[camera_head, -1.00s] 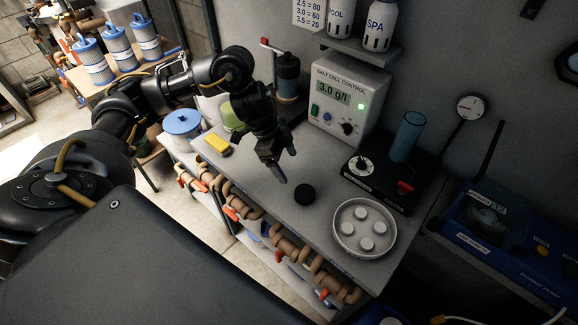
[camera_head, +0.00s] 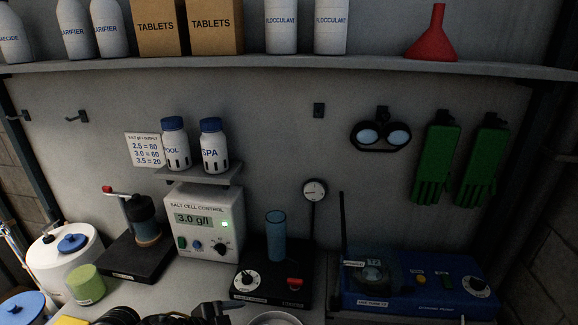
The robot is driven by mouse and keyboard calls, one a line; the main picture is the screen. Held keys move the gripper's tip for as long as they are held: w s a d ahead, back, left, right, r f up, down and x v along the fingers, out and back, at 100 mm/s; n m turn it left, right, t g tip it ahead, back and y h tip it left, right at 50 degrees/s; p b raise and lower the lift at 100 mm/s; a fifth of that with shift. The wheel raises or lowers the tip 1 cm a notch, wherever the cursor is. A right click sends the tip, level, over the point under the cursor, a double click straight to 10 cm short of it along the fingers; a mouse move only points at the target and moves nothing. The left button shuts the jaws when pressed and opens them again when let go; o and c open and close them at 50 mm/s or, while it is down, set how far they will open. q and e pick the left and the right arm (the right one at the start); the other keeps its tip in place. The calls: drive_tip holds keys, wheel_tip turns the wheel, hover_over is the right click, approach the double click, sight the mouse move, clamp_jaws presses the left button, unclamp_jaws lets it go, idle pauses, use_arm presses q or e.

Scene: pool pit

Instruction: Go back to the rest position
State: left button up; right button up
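My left arm shows only as a dark strip along the bottom edge of the head view. My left gripper (camera_head: 212,312) is at the bottom, left of centre, over the front of the bench and just left of a pale round dish (camera_head: 275,318). Most of it is cut off by the frame, and I cannot tell whether its fingers are apart or together. My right gripper is not in view.
The salt cell control box (camera_head: 205,222) reads 3.0 g/l. Right of it stand a black tester with a blue cylinder (camera_head: 276,236) and a blue case (camera_head: 415,285). A pump-like device (camera_head: 142,225) and a green cup (camera_head: 86,285) are left. A shelf (camera_head: 300,66) runs above.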

use_arm(q)
drive_tip(key=s+a+f+n+g+y, duration=0.2)
drive_tip(key=s+a+f+n+y, duration=0.35)
drive_tip(key=s, duration=0.55)
drive_tip(key=s+a+f+n+g+y, duration=0.1)
drive_tip(key=s+a+f+n+y, duration=0.2)
drive_tip(key=s+a+f+n, duration=0.7)
wheel_tip(320, 180, down, 22)
drive_tip(key=s+d+m+g+b, duration=0.1)
drive_tip(key=s+d+m+b, duration=0.1)
drive_tip(key=m+b, duration=0.1)
drive_tip(key=s+a+f+g+b, duration=0.1)
drive_tip(key=s+a+f, duration=0.1)
drive_tip(key=s+f, duration=1.5)
wheel_tip(320, 180, down, 4)
drive_tip(key=shift+a+r+g+b, duration=0.2)
drive_tip(key=shift+a+g+b, duration=0.2)
